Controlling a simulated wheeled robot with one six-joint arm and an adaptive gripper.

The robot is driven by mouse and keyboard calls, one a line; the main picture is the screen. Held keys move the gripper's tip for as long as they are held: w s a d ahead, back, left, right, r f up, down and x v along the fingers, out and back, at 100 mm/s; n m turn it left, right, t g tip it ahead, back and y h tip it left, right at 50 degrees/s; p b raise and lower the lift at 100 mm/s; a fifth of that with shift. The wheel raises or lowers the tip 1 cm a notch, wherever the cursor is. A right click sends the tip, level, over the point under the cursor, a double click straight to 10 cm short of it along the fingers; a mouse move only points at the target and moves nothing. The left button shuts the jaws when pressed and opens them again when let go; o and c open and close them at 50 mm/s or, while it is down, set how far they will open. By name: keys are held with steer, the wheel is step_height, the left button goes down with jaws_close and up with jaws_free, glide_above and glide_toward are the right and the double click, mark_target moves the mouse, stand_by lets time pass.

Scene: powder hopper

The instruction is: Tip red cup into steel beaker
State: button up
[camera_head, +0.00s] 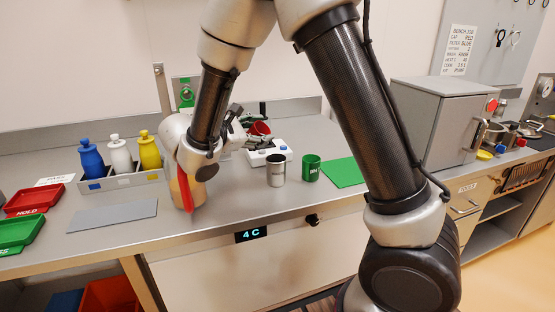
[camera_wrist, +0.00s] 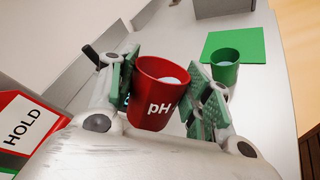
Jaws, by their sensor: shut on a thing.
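My gripper (camera_wrist: 165,88) is shut on the red cup (camera_wrist: 152,94), which is marked "pH", with a green-padded finger on each side. The cup's mouth shows a pale, rounded content. In the head view the red cup (camera_head: 260,128) shows small behind my arm, above the bench and behind a white scale; its exact tilt is hard to tell there. The steel beaker (camera_head: 276,170) stands upright on the bench, in front of the scale and apart from the cup. I cannot make out the beaker in the wrist view.
A green cup (camera_head: 311,168) stands right of the beaker, near a green mat (camera_head: 344,172). The white scale (camera_head: 268,152) is behind. A bottle rack (camera_head: 122,181), a grey mat (camera_head: 113,214) and red HOLD tray (camera_head: 34,200) lie left. A grey cabinet (camera_head: 431,125) stands right.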

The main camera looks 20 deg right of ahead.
steer(key=shift+s+d+f+m+t+y, duration=0.15)
steer(key=shift+f+m+y, duration=0.15)
steer(key=shift+f+m, duration=0.15)
steer(key=shift+s+d+f+m+t+y, duration=0.15)
steer(key=shift+f+m+y, duration=0.15)
steer(key=shift+m, duration=0.15)
stand_by(0.8)
